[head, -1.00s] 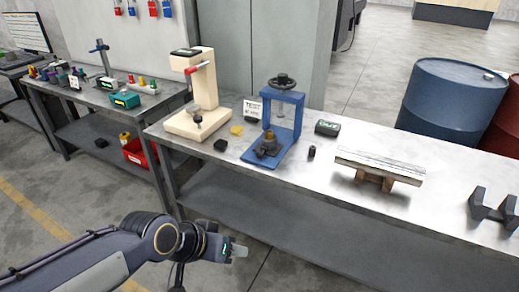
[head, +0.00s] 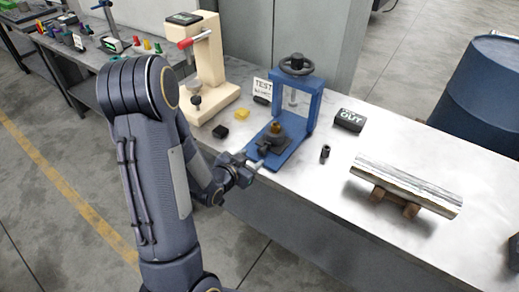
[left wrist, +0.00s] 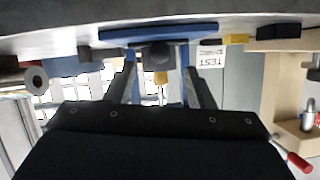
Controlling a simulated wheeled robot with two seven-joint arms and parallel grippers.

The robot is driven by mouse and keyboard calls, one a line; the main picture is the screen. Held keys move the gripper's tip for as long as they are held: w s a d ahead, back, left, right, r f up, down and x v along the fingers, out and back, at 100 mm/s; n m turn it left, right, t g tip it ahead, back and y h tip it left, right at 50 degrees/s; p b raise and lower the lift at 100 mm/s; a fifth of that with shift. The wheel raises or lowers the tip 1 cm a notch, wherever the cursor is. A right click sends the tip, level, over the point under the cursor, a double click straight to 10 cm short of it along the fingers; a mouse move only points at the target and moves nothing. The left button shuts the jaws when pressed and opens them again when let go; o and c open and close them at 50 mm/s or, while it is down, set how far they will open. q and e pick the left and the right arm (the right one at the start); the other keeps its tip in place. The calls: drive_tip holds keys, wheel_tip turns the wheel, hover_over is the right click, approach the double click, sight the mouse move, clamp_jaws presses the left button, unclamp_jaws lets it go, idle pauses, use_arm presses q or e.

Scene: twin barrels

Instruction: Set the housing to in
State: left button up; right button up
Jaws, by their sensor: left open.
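A dark housing (head: 274,146) with a brass-coloured piece on top sits on the base of the blue hand press (head: 309,105), below its screw. A small black box (head: 349,119) beside the press shows "OUT" in green letters. My left gripper (head: 256,165) is open at the front edge of the press base, just short of the housing. In the left wrist view, which looks upside down, the housing (left wrist: 157,55) and its yellowish piece appear between my two dark fingers (left wrist: 160,88), with no visible contact. My right gripper is not in view.
A cream press (head: 211,72) with a red handle stands left. A black block (head: 220,131), yellow block (head: 242,114) and TEST card (head: 262,87) lie between the presses. A small black cylinder (head: 325,152) and a metal bar on wooden supports (head: 408,184) stand right. A blue barrel (head: 482,95) is behind.

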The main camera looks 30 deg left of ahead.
sight(260, 153)
use_arm(q)
drive_tip(key=x, duration=0.5)
drive_tip(key=shift+w+f+p, duration=0.1)
drive_tip(key=shift+w+p, duration=0.25)
drive_tip(key=shift+p, duration=0.05)
clamp_jaws()
